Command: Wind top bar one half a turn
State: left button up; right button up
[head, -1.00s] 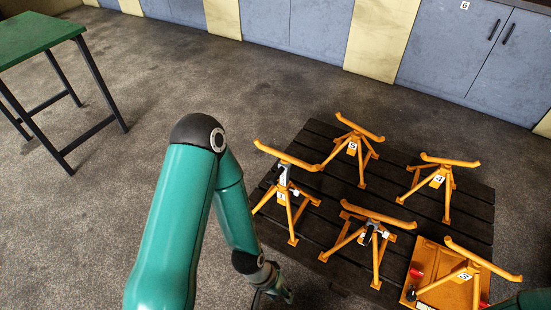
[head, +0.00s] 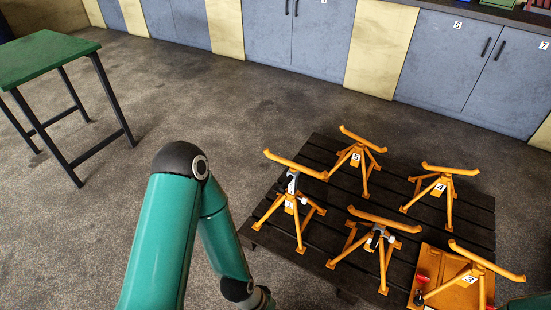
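Top bar one (head: 296,165) is an orange bar with upturned ends. It sits on the orange stand marked 1 (head: 289,206), at the left of the dark slatted platform (head: 325,146). A grey metal piece (head: 293,182) and a small white part show just under the bar. My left arm (head: 190,220) reaches in from the bottom left, and its forearm runs down in front of the platform's near left side. My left gripper is cut off below the picture edge.
Other orange stands stand close by, marked 5 (head: 355,160), 4 (head: 438,190) and 3 (head: 468,280). Another (head: 375,237) is at the front middle. A green table (head: 45,57) stands at the left. The floor between is clear. Blue cabinets (head: 300,40) line the back.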

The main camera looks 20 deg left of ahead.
aim_at(294, 167)
jog(key=i, duration=0.9)
jog(key=z, duration=0.05)
